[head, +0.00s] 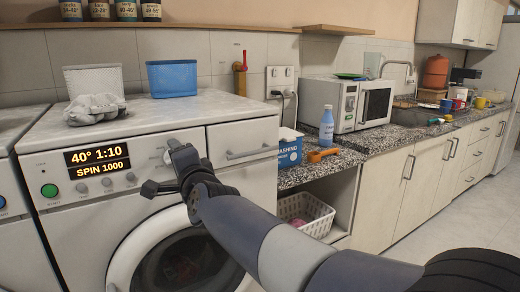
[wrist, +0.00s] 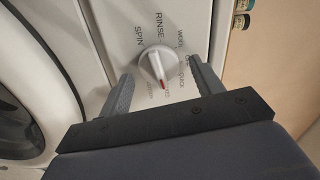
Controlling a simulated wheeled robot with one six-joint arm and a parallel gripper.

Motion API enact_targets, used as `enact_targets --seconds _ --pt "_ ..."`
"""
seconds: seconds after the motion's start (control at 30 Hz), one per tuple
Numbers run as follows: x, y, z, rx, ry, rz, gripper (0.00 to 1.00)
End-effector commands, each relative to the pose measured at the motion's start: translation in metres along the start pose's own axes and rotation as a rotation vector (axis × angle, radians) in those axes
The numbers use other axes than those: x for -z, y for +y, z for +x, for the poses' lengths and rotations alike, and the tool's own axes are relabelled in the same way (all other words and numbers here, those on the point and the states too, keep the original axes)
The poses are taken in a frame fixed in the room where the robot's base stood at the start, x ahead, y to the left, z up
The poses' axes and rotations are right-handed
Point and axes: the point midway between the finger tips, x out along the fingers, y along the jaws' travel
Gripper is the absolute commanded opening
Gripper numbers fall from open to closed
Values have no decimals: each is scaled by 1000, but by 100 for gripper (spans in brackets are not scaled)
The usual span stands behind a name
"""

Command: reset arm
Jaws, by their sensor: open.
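My gripper (head: 165,172) is in front of the washing machine's (head: 130,200) control panel, seen in the head view. In the wrist view my gripper (wrist: 160,88) is open, with one finger on each side of a white dial (wrist: 157,66) with a red pointer mark. The fingers look apart from the dial. Labels such as SPIN, RINSE, WOOL and QUICK ring the dial. The machine's display (head: 97,157) reads 40° 1:10 and SPIN 1000. In the head view my gripper partly covers the dial.
A blue basket (head: 172,78), a white basket (head: 94,80) and grey crumpled cloth (head: 95,109) sit on the machine. On the counter right are a detergent box (head: 289,150), a blue bottle (head: 326,128) and a microwave (head: 345,104). Floor (head: 470,215) at right looks clear.

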Motion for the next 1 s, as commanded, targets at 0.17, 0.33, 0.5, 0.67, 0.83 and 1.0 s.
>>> enact_targets --seconds 0.17,0.33,0.5,0.67,0.83,1.0 --pt "0 0 -1 0 0 0 62" --pt "0 0 -9 1 0 6 62" --pt "0 -1 -32 3 0 6 62" --pt "0 -2 -57 2 0 8 62" --pt "0 -1 -83 2 -1 6 62" --pt "0 -2 -109 2 0 7 62"
